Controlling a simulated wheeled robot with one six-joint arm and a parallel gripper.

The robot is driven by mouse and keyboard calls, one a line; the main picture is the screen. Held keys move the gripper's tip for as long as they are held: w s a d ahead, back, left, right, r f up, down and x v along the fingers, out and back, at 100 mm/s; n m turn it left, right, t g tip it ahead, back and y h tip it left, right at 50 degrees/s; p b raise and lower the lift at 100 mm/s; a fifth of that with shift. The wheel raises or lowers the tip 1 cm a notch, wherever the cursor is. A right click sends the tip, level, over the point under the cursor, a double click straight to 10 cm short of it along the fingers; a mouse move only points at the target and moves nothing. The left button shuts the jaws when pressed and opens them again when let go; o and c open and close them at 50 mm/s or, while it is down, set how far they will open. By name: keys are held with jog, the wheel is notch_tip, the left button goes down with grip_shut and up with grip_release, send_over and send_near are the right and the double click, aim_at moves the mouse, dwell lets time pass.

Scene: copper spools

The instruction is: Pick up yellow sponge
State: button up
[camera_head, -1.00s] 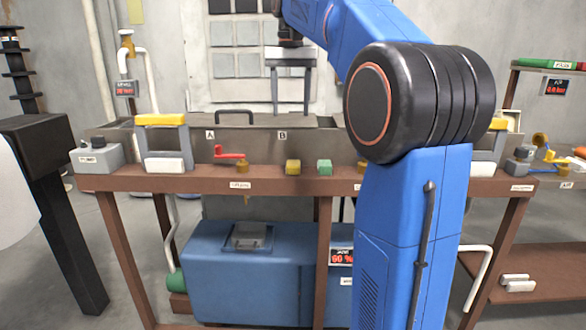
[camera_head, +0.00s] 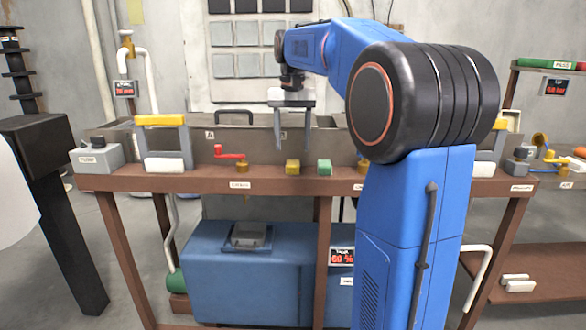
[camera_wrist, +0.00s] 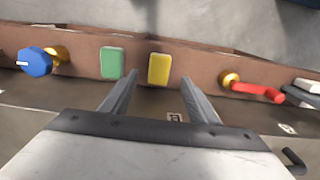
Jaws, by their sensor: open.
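The yellow sponge (camera_head: 292,167) is a small block on the brown shelf, just left of a green block (camera_head: 324,168) of like size. My gripper (camera_head: 293,148) is open and empty, its two fingers pointing down above the shelf near the yellow sponge. The green block (camera_wrist: 112,63) is beside the left finger there. My gripper (camera_wrist: 158,85) touches neither block as far as I can tell.
A red-handled valve (camera_head: 232,155) stands left of the sponge on the brown shelf (camera_head: 200,184). A blue knob (camera_wrist: 36,61) shows at the left in the wrist view. A grey panel rises behind the shelf.

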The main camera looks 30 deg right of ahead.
aim_at(293, 162)
jog(key=shift+d+f, duration=0.15)
jog(key=shift+f, duration=2.7)
jog(key=c, duration=1.1)
